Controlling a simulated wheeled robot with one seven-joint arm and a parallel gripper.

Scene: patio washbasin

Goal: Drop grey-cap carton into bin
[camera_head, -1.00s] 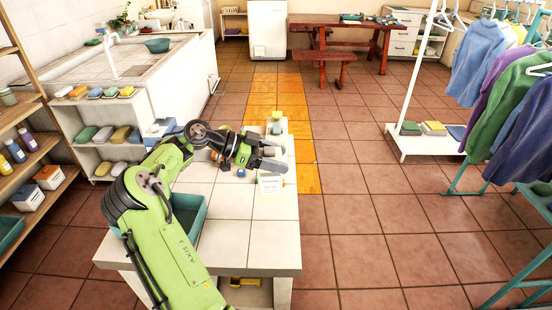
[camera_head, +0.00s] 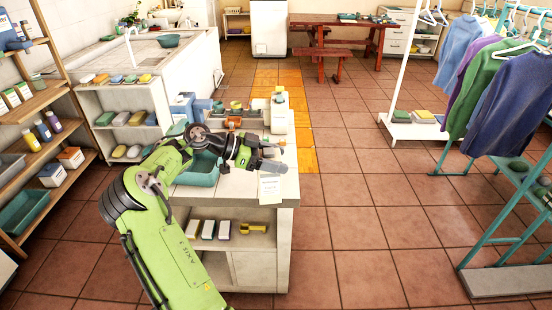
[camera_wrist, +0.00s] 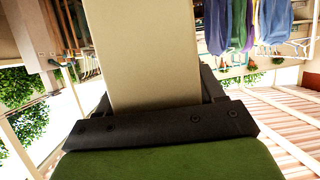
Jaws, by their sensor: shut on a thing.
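My gripper (camera_head: 275,158) is shut on a pale carton (camera_head: 270,188) with printing on its front. The carton hangs upright at the front right corner of the white counter (camera_head: 235,187). In the wrist view the carton (camera_wrist: 143,55) is a plain cream panel between the dark fingers. Its cap cannot be made out in either view. A teal tub (camera_head: 203,172) sits on the counter to the left of my gripper, partly behind my arm. I cannot tell whether this tub is the bin.
A tall pale object (camera_head: 280,118) stands at the counter's far end. Small boxes (camera_head: 208,230) sit on the shelf below. Wooden shelves (camera_head: 45,95) stand left, with another teal tub (camera_head: 22,212) low down. A clothes rack (camera_head: 480,165) stands right. The tiled floor between is clear.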

